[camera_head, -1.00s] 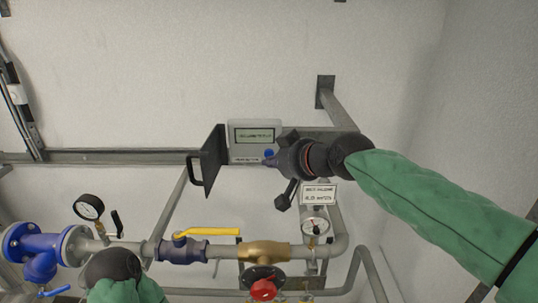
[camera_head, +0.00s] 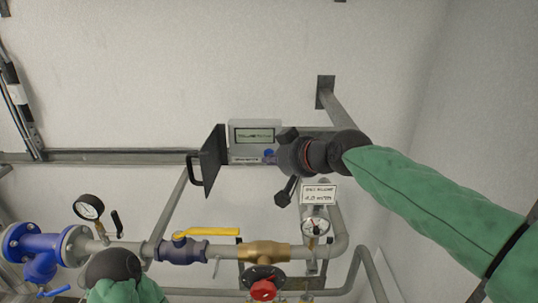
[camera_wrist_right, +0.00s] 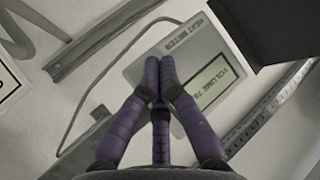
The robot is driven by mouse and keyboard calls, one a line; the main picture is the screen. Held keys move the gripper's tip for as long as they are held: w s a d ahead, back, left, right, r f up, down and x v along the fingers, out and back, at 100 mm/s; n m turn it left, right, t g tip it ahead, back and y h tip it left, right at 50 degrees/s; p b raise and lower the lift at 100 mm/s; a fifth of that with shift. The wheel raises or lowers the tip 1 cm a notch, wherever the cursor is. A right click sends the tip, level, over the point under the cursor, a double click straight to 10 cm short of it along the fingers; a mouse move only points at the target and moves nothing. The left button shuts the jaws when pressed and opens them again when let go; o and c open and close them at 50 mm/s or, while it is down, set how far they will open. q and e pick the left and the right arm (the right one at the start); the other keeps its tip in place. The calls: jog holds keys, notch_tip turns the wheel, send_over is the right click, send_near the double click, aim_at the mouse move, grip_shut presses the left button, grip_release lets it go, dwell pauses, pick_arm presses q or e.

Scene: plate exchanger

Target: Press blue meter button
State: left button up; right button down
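The heat meter (camera_head: 240,126) is a light grey box on the pipework, with a display (camera_head: 254,135) and its dark cover swung open at its left. Its small blue button (camera_head: 269,153) shows at the lower right of the face. My right gripper (camera_head: 273,159) is at that corner, fingertips beside the button; I cannot tell if they touch it. In the right wrist view the purple fingers (camera_wrist_right: 160,62) are drawn together, empty, over the meter (camera_wrist_right: 141,72), hiding the button. The display there (camera_wrist_right: 215,87) reads "VOLUME 7…". My left gripper (camera_head: 114,266) is low at left, its fingers hidden.
The open black cover (camera_head: 212,158) with its handle stands left of the meter. Another gauge (camera_head: 89,207) is at left.

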jog(key=shift+w, duration=0.2)
jog(key=shift+s, duration=0.15)
dwell(0.5)
jog(key=shift+s, duration=0.65)
jog(key=shift+s+b, duration=0.1)
jog(key=shift+b, duration=0.2)
jog(key=shift+s+b, duration=0.5)
jog(key=shift+s, duration=1.9)
